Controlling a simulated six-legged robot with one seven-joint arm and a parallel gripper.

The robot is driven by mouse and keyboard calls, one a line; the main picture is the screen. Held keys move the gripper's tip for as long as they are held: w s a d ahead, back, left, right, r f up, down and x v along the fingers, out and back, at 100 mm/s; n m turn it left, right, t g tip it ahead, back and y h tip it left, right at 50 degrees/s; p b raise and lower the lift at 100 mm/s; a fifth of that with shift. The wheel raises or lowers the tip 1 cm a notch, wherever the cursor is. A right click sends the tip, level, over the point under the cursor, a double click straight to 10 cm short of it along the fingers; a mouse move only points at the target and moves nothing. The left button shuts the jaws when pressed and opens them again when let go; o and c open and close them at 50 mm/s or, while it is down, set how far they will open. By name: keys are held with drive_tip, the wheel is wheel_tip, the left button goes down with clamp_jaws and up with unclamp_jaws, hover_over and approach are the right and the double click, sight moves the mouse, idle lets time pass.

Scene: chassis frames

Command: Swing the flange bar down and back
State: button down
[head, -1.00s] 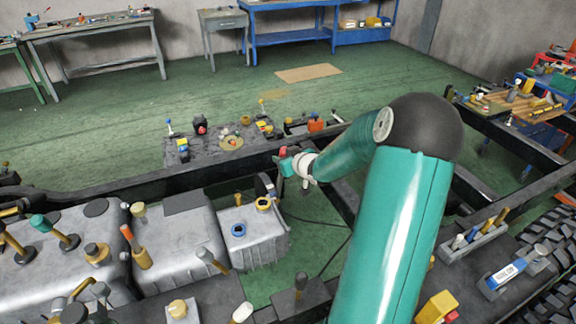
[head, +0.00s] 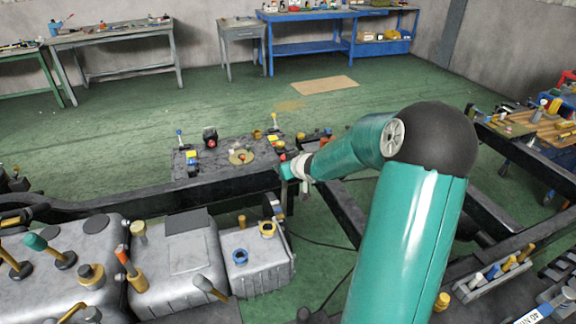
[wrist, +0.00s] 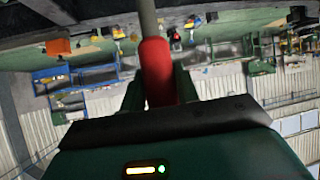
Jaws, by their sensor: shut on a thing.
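The flange bar shows in the wrist view as a grey shaft (wrist: 148,18) with a red grip (wrist: 156,62). The shaft runs up out of the top of that picture. My gripper (wrist: 160,90) is shut on the red grip, with a green finger on each side of it. In the head view my gripper (head: 288,171) is beside the dark chassis rail, just right of the control plate. The bar is small there and largely hidden by my gripper, so its angle is hard to tell.
A dark plate (head: 215,172) with several levers and knobs lies along the far rail (head: 130,201). Grey metal tanks (head: 180,262) with upright handles fill the near left. A cluttered wooden-topped bench (head: 545,127) stands at the right. Green floor (head: 200,115) is open beyond the chassis.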

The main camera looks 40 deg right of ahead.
drive_tip(key=shift+s+f, duration=0.1)
idle(0.3)
drive_tip(key=c, duration=1.1)
unclamp_jaws()
drive_tip(key=shift+o, duration=0.2)
drive_tip(key=shift+s+r, duration=0.35)
drive_tip(key=v, duration=1.3)
drive_tip(key=shift+w+a, duration=0.1)
